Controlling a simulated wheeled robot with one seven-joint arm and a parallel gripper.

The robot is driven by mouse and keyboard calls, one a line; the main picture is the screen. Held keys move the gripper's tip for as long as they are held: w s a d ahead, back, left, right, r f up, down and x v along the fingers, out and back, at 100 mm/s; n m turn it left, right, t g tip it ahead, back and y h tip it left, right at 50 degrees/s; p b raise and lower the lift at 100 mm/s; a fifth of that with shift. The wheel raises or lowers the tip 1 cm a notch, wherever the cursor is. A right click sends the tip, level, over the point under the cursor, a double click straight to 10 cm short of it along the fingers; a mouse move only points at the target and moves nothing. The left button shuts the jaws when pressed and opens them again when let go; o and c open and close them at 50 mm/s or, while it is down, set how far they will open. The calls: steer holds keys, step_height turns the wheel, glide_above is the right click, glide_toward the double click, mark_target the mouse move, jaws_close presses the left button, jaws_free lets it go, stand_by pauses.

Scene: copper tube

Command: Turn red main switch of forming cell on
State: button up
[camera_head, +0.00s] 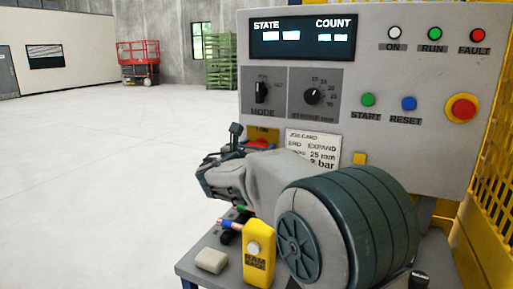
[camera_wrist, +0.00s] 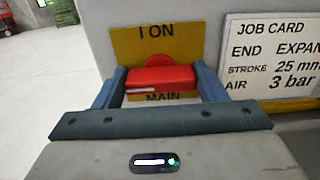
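The red main switch handle (camera_wrist: 160,78) lies level across a yellow plate (camera_wrist: 128,44) marked "I ON" above and "MAIN" below. In the head view the red handle (camera_head: 257,143) shows small and partly hidden behind my arm. My gripper (camera_wrist: 161,82) faces the plate with its two fingers spread wide, one at each end of the handle. The fingers are close to the handle's ends; I cannot tell whether they touch it. In the head view my gripper (camera_head: 222,160) is at the panel's lower left, its fingertips largely hidden.
A job card (camera_wrist: 270,60) is right of the switch. The grey panel (camera_head: 420,75) carries a lit display, two knobs, buttons and a red stop button (camera_head: 462,109). A yellow "RAM BACK" box (camera_head: 259,255) stands below my arm. Yellow mesh (camera_head: 490,200) borders the right; open floor lies left.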

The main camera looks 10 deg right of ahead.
steer(key=shift+c, duration=1.3)
